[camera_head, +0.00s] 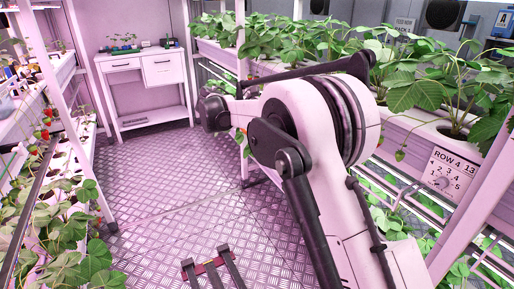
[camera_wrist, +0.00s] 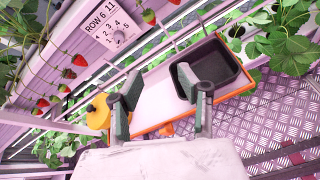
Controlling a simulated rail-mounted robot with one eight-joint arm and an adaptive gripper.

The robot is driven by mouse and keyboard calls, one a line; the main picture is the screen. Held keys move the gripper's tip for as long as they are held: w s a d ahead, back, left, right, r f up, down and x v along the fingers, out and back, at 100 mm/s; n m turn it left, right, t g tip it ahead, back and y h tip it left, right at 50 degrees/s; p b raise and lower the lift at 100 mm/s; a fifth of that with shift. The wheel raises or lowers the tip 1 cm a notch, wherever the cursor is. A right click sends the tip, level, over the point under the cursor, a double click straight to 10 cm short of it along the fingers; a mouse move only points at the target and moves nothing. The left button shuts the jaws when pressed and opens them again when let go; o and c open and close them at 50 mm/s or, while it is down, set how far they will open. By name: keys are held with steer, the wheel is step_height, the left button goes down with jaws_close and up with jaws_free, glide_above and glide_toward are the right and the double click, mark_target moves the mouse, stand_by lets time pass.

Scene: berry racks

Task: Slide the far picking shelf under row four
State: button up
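In the wrist view, a picking shelf (camera_wrist: 152,100) shows as a pale board with an orange edge, in front of a row labelled "ROW 6" (camera_wrist: 106,24). It holds a black bin (camera_wrist: 234,88) and a yellow rounded item (camera_wrist: 98,113), partly hidden by a finger. My gripper (camera_wrist: 160,84) is open, its two fingers spread over the shelf. The shelf's surface and orange edge show between them; contact is unclear. Neither the shelf nor my gripper can be made out there; my arm covers the middle.
Strawberry racks line the left (camera_head: 62,160) and right (camera_head: 405,135), with leaves hanging over their edges. A white cabinet (camera_head: 147,82) stands at the back. The metal floor (camera_head: 160,205) between the racks is open. Red strawberries (camera_wrist: 69,73) hang near my gripper in the wrist view.

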steer(key=a+f+n+t+h+b, duration=0.25)
steer(key=a+f+n+h, duration=0.2)
steer(key=a+f, duration=1.25)
steer(key=b+x, duration=0.3)
steer(key=x, duration=1.1)
steer(key=shift+w+a+b, duration=0.1)
steer(key=shift+w+b, duration=0.15)
steer(key=shift+b, duration=0.05)
steer(key=shift+r, duration=0.1)
steer(key=shift+c, duration=0.3)
jaws_close()
